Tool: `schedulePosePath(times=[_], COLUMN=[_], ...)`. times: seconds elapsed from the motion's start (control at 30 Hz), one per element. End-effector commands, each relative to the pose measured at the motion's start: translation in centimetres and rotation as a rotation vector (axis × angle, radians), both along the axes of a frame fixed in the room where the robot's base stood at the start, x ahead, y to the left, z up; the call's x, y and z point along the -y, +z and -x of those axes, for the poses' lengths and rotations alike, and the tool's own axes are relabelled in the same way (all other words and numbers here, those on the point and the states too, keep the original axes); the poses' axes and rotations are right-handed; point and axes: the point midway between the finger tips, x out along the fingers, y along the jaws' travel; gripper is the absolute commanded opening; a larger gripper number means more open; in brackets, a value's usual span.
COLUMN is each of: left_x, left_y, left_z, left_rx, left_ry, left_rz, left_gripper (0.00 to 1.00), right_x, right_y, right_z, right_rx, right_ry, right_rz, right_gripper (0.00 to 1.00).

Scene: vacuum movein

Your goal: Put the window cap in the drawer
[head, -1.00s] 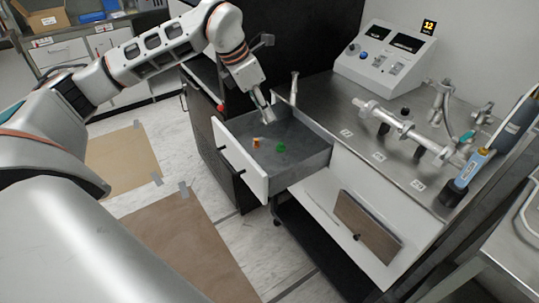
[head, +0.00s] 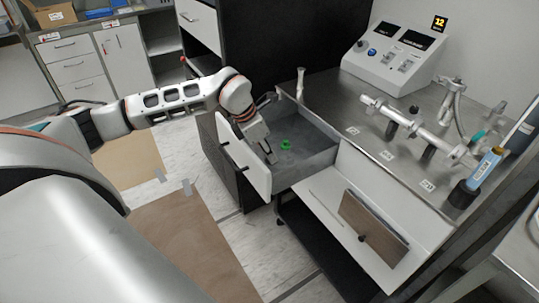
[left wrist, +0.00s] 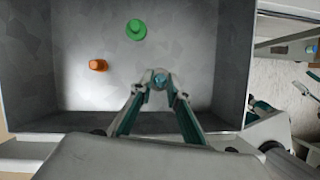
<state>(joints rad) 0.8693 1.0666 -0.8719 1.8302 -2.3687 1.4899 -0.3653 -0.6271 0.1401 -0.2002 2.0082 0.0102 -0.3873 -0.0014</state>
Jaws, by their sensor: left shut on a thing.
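The open drawer (head: 318,150) has a white front panel and a grey metal inside; its floor (left wrist: 205,50) fills much of the left wrist view. My left gripper (head: 271,157) reaches down over the drawer, just behind the front panel. In the left wrist view its fingertips (left wrist: 159,80) are closed on a small blue-teal piece, the window cap (left wrist: 160,82), mostly covered by the fingers. I cannot tell whether the cap touches the drawer floor. My right gripper is not in view.
A green cap (head: 286,145) lies in the drawer and an orange cap (left wrist: 98,65) lies to its left in the left wrist view. The steel bench (head: 345,112) holds a pipe assembly (head: 410,125) and a control box (head: 393,58). A tilted white panel (head: 385,215) slopes below the bench.

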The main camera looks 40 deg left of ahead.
Motion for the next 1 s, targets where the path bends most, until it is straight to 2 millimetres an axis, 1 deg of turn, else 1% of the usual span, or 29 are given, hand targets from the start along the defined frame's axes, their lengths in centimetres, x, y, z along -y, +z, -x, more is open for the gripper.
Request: schedulePosePath(times=[0.03, 0.07, 0.3, 0.43, 0.47, 0.5, 0.53, 0.83, 0.93, 1.0], left_x=[0.0, 0.0, 0.0, 0.0, 0.0, 0.0, 0.0, 0.0, -0.1, -0.3], left_y=[-0.7, -0.8, -0.7, -1.1, -1.1, -1.1, -1.1, -1.0, -0.4, 0.3], left_z=[0.0, 0.0, 0.0, 0.0, 0.0, 0.0, 0.0, 0.0, 0.0, 0.2], left_rx=[-0.001, 0.000, 0.002, 0.001, 0.002, 0.002, 0.002, 0.002, 0.003, 0.003], left_ry=[0.000, 0.000, -0.001, -0.001, -0.001, -0.001, -0.001, -0.001, 0.000, 0.000], left_rz=[0.000, 0.001, 0.000, 0.000, -0.001, -0.001, -0.001, -0.001, -0.001, -0.002], left_gripper=[0.00, 0.00, 0.00, 0.00, 0.21, 0.32, 0.33, 0.33, 0.33, 0.33], right_x=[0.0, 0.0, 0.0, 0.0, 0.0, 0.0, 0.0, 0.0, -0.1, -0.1], right_y=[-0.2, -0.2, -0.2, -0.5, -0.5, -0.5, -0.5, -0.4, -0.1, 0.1], right_z=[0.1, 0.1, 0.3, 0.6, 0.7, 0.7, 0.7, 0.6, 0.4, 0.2], right_rx=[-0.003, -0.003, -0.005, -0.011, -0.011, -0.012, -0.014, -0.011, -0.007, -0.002], right_ry=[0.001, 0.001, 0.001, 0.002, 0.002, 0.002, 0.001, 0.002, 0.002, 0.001], right_rz=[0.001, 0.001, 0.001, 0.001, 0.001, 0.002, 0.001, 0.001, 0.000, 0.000], right_gripper=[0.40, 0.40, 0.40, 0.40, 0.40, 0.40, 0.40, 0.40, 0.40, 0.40])
